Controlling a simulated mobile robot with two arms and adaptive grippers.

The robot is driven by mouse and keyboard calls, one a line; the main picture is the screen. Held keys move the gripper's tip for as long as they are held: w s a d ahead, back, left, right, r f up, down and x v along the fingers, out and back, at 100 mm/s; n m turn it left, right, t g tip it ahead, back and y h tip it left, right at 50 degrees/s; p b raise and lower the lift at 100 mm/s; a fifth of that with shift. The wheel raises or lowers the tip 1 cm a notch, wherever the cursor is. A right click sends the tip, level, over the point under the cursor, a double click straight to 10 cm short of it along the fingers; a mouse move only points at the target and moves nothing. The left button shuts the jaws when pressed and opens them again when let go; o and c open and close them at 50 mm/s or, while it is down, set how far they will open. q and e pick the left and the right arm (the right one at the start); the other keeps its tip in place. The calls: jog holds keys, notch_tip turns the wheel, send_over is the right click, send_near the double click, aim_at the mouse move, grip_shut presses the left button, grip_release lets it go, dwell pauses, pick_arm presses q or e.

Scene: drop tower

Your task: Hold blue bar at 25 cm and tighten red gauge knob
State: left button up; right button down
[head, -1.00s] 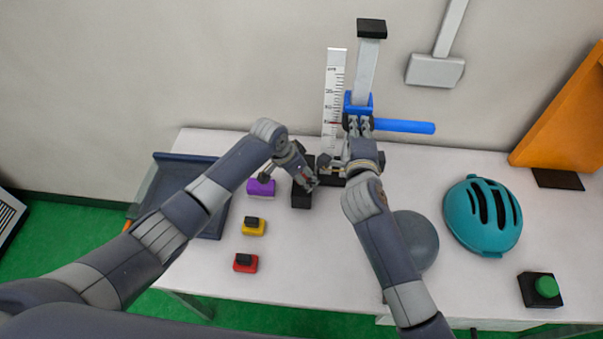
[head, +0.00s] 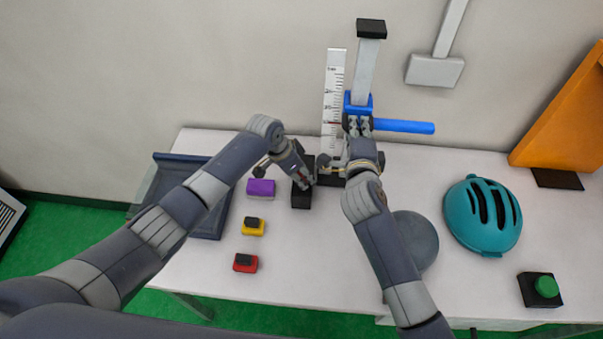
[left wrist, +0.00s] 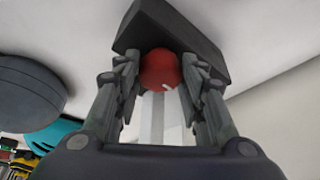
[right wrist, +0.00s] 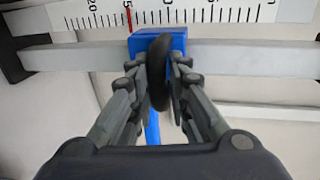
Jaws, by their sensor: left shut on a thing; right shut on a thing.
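The blue bar (head: 404,127) sticks out level to the right from a blue carriage (head: 358,103) on an upright grey rail. A white ruler (head: 334,90) with a red mark stands beside it; in the right wrist view the red mark (right wrist: 129,18) is near one edge of the carriage (right wrist: 165,37). My right gripper (head: 358,124) is shut on a dark disc-shaped knob (right wrist: 158,70) at the carriage. My left gripper (head: 312,178) is low by the tower base. In the left wrist view its fingers are around the red knob (left wrist: 160,70) on a dark block.
Purple (head: 260,188), yellow (head: 254,227) and red (head: 245,263) blocks lie at the left, next to a dark blue tray (head: 212,228). A grey round object (head: 418,240) is beside my right forearm. A teal helmet (head: 468,222) and green button (head: 546,287) are at the right.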

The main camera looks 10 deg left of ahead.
pick_arm(q)
jog(key=m, duration=0.2)
jog(key=m+g, duration=0.1)
jog(key=m, duration=0.1)
jog(key=shift+w+g+h, duration=0.15)
jog(key=shift+g+h, duration=0.15)
jog(key=shift+w+a+m+g, duration=0.1)
jog(key=shift+m+g, duration=0.7)
jog(key=shift+m, duration=1.7)
jog(key=o, duration=1)
jog(key=v, duration=1.1)
jog(key=shift+w+a+r, duration=0.2)
jog(key=shift+r, duration=0.15)
